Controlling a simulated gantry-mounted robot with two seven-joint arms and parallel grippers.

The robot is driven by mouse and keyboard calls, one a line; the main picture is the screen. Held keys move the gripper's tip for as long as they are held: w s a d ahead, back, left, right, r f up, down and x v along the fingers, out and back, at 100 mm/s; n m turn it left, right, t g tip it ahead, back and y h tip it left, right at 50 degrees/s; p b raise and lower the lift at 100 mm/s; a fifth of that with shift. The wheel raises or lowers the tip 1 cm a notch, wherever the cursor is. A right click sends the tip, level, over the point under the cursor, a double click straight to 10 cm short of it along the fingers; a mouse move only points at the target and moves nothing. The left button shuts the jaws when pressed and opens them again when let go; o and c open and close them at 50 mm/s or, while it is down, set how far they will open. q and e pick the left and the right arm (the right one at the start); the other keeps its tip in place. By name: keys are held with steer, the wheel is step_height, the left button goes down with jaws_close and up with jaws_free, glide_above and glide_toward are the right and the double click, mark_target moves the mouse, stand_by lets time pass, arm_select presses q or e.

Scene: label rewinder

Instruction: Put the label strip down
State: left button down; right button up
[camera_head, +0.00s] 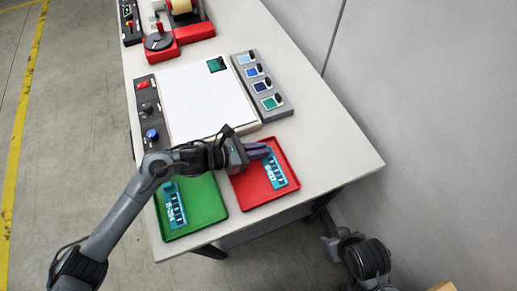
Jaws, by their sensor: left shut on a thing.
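A teal label strip (276,173) with a printed code and small pale marks shows over the red tray (258,200). My left gripper (263,152) is shut on the upper end of this strip, and its fingers hide that end. I cannot tell whether the strip touches the tray floor or hangs slightly above it. A second, similar teal label strip (175,206) lies in the green tray (206,199), to the left. My right arm shows in part at the lower right, off the table, and I cannot make out its gripper.
A white board (207,103) with a small green tile lies behind the trays. A grey rack (263,87) of coloured tiles stands to its right, a dark control panel (149,112) to its left. A red machine (180,30) stands at the back. The table's right side is clear.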

arm_select(q)
steer(key=shift+f, duration=0.1)
steer(key=shift+f, duration=0.1)
steer(key=c, duration=1.2)
jaws_free()
steer(key=shift+o, duration=0.2)
steer(key=shift+r, duration=0.25)
steer(key=v, duration=1.2)
steer(key=shift+f, duration=0.15)
steer(key=shift+a, duration=0.15)
